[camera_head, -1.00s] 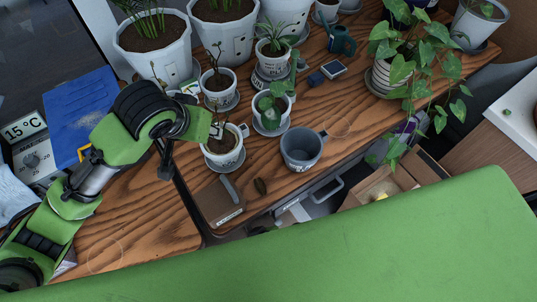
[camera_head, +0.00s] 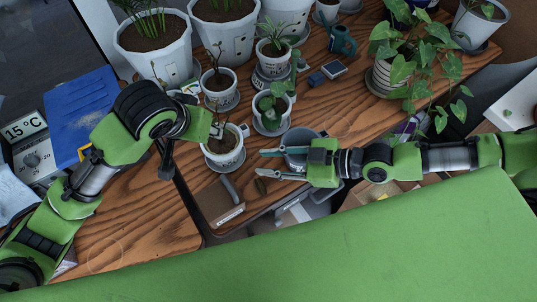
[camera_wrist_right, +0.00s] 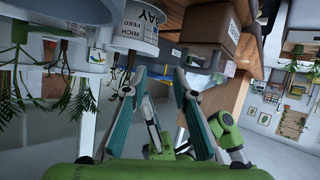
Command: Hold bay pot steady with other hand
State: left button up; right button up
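The bay pot (camera_head: 222,158) is a white pot with dark soil and a small stem, upright on the wooden table in the head view. In the right wrist view it hangs in from the top (camera_wrist_right: 137,25), upside down, with "BAY" lettering. My right gripper (camera_head: 268,164) is open and empty to the right of the pot, its fingers pointing left towards it with a gap between. Its two teal-padded fingers stand apart in the right wrist view (camera_wrist_right: 158,95). My left gripper (camera_head: 188,150) is at the pot's left side; its fingertips are partly hidden, so its grip is unclear.
A grey pot (camera_head: 296,162) stands partly hidden under my right gripper. Several potted plants stand close behind the bay pot. Bare wood shows at the left front.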

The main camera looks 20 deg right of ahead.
aim_at(223, 157)
jog(key=x, duration=0.4)
jog(key=r+x, duration=0.1)
jog(key=x, duration=0.4)
jog(key=w+x, duration=0.1)
jog(key=x, duration=0.3)
jog(key=shift+w+a+r, duration=0.1)
jog(key=shift+w+a, duration=0.1)
jog(key=shift+a, duration=0.15)
grip_shut()
jog(key=shift+s, duration=0.1)
dwell(0.4)
